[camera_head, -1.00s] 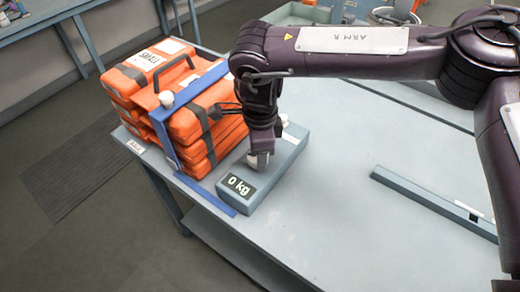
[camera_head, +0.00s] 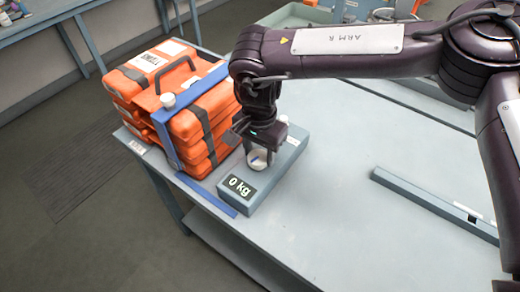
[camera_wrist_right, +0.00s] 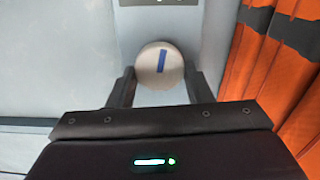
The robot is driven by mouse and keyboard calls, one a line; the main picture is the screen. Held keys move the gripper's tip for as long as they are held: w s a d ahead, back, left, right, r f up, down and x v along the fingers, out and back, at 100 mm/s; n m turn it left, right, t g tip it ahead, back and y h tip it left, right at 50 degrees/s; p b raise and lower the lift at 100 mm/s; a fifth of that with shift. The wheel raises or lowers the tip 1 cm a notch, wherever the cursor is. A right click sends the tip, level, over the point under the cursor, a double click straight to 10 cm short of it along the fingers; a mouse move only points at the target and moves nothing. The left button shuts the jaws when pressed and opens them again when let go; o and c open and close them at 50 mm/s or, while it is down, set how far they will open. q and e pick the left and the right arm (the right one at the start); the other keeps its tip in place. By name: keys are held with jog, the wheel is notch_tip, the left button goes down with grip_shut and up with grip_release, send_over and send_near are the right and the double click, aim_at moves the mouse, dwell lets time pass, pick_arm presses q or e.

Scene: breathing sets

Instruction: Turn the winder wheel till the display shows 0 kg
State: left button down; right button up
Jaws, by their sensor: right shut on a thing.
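The winder wheel (camera_head: 257,160) is a small white round knob with a blue mark, on top of a grey-blue box (camera_head: 287,172). It also shows in the right wrist view (camera_wrist_right: 150,60), its mark slightly tilted. The display (camera_head: 239,187) on the box reads 0 kg. My right gripper (camera_head: 259,153) points down and is shut on the wheel; in the wrist view its fingers (camera_wrist_right: 160,76) hold the wheel's two sides. My left gripper is out of view.
Stacked orange cases (camera_head: 190,115) with a blue frame (camera_head: 165,135) stand close left of the box. A blue strip (camera_head: 207,195) lies on the table (camera_head: 335,205) beside it. A grey bar (camera_head: 435,203) lies at the right, with clear table between.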

aim_at(259, 155)
jog(key=shift+w+a+r+n, duration=0.1)
jog(key=shift+r+n, duration=0.05)
jog(key=shift+n, duration=0.95)
jog(key=o, duration=1)
notch_tip(259, 155, up, 8)
jog(key=shift+f+b, duration=0.15)
jog(key=shift+b, duration=0.25)
